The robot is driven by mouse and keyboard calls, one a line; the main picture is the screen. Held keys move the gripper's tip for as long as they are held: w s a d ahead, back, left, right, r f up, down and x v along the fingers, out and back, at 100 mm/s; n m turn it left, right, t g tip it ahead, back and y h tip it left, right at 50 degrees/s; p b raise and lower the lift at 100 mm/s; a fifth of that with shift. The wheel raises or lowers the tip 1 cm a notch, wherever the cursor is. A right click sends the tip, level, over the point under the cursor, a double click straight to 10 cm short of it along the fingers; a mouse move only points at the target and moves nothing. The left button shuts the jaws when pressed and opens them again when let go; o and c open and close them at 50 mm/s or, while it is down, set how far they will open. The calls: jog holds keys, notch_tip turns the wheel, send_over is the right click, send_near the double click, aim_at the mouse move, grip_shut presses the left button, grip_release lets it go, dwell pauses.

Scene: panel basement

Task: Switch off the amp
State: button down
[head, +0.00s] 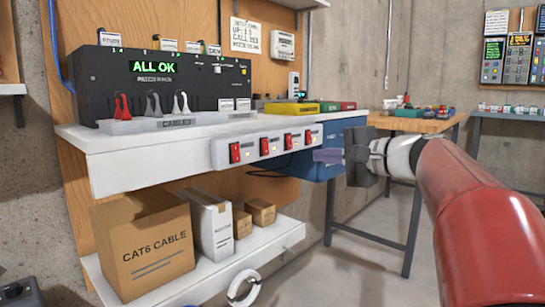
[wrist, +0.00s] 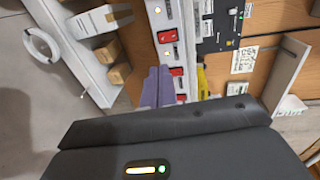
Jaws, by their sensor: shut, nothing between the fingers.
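A pale switch strip (head: 222,157) is fixed along the front edge of the white shelf, with several red switches (head: 265,147) in a row. The strip also shows in the wrist view (wrist: 160,20), with red switches and small lit spots beside some of them. Labels on the strip are too small to read, so I cannot tell which switch belongs to the amp. My gripper (head: 318,155) is shut and empty, in front of the strip's right end. In the wrist view its purple fingers (wrist: 157,72) are together, overlapping the strip in the picture; contact cannot be told.
A black patch panel (head: 165,85) reading "ALL OK" stands on the shelf, with a cable tray before it. Cardboard boxes (head: 145,245) and a white cable coil (head: 243,288) sit below. A wooden table (head: 425,124) stands right. The floor in front is clear.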

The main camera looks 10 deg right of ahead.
aim_at(263, 155)
jog(key=x, duration=1.4)
jog(key=shift+a, duration=0.1)
jog(key=shift+f, duration=0.1)
jog(key=shift+w+a, duration=0.15)
jog(key=shift+w, duration=0.05)
